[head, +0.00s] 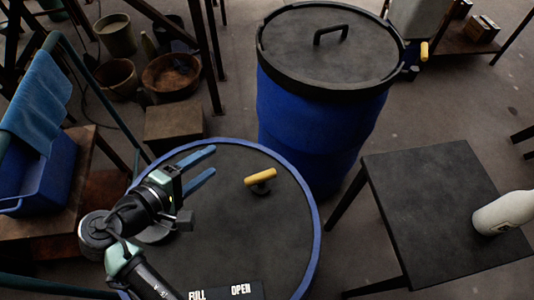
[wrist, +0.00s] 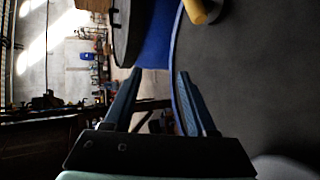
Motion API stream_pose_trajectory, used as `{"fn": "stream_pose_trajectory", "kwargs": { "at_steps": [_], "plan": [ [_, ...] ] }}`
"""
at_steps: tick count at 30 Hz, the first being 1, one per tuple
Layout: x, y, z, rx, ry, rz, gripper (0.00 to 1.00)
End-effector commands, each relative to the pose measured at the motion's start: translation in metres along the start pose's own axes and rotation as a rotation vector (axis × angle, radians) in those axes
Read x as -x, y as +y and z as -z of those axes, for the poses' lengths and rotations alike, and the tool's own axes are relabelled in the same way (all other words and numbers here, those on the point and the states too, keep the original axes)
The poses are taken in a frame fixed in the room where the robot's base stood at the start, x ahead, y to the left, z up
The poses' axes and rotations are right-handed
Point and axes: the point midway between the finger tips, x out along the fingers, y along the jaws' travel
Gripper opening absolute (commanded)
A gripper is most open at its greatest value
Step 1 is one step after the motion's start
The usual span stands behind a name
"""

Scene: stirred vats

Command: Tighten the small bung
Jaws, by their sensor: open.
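The small bung (head: 261,178), with a yellow bar handle on a dark round base, sits on the dark lid (head: 270,225) of the near blue-rimmed vat. In the wrist view its yellow handle (wrist: 197,12) shows at the top edge, partly cut off. My gripper (head: 212,162) is open and empty, with blue fingers pointing right, above the vat's far left part. It is to the left of the bung and apart from it. In the wrist view the open fingers (wrist: 166,75) have nothing between them.
A tall blue drum (head: 315,125) with a black handled lid stands behind the vat. A dark table (head: 430,200) with a white bottle (head: 504,212) is at right. A plate marked FULL and OPEN (head: 225,292) lies at the vat's front. A blue crate (head: 40,180) is at left.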

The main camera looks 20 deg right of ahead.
Motion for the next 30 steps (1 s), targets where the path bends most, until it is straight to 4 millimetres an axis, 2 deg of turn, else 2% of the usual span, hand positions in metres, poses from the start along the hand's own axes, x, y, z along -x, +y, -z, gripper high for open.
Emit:
{"fn": "stream_pose_trajectory", "kwargs": {
  "at_steps": [1,4,7,11,14,24,30],
  "plan": [
    [0.003,-0.019,-0.016,0.105,-0.080,-0.024,0.57],
    [0.009,-0.040,-0.041,0.247,-0.204,-0.079,0.57],
    [0.015,-0.050,-0.055,0.323,-0.273,-0.115,0.57],
    [0.011,-0.052,-0.063,0.353,-0.304,-0.132,0.57],
    [-0.001,-0.050,-0.067,0.353,-0.307,-0.130,0.57],
    [-0.068,-0.037,-0.086,0.349,-0.306,-0.129,0.57],
    [-0.095,-0.031,-0.093,0.349,-0.303,-0.130,0.57]
  ]
}}
